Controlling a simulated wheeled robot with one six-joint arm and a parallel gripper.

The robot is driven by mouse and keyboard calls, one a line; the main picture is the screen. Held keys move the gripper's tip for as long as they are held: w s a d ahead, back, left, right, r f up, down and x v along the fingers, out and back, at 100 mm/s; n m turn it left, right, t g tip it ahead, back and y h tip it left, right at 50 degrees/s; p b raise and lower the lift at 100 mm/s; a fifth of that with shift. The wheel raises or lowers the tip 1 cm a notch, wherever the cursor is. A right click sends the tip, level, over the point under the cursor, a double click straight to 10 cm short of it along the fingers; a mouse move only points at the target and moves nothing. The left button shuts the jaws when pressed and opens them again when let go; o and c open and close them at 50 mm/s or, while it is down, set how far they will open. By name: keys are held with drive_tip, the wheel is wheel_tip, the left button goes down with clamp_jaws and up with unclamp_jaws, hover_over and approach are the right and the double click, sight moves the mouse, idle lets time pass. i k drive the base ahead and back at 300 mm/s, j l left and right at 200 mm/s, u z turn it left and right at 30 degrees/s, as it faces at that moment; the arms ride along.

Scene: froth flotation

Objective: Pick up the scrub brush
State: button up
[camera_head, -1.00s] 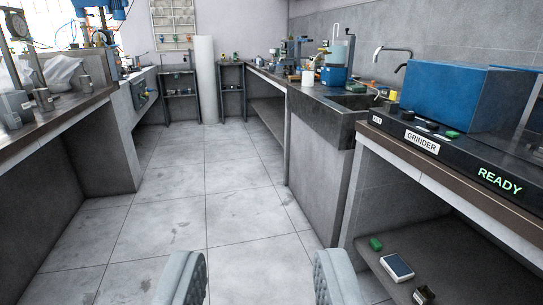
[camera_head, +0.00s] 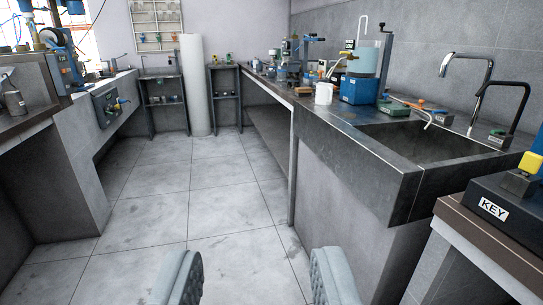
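My gripper (camera_head: 258,278) is at the bottom of the view. Its two pale grey fingers are wide apart with only floor showing between them, so it is open and empty. I cannot make out a scrub brush for certain. Small items with orange and green parts (camera_head: 408,104) lie on the counter behind the sink, too small to name. The gripper is well short of the counter.
The dark stone sink (camera_head: 390,182) with two taps (camera_head: 466,62) stands at right. A white mug (camera_head: 323,94) and a blue-based apparatus (camera_head: 359,90) stand beyond it. The tiled aisle floor (camera_head: 200,190) is clear.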

sight(300, 92)
drive_tip(key=i, duration=1.75)
drive_tip(key=i+z, duration=0.15)
drive_tip(key=i, duration=0.3)
drive_tip(key=i+j+z, duration=0.2)
drive_tip(key=i, duration=0.25)
drive_tip(key=i+j+z, duration=0.15)
drive_tip(key=i, duration=0.3)
drive_tip(key=i+j+z, duration=0.2)
drive_tip(key=i, duration=0.25)
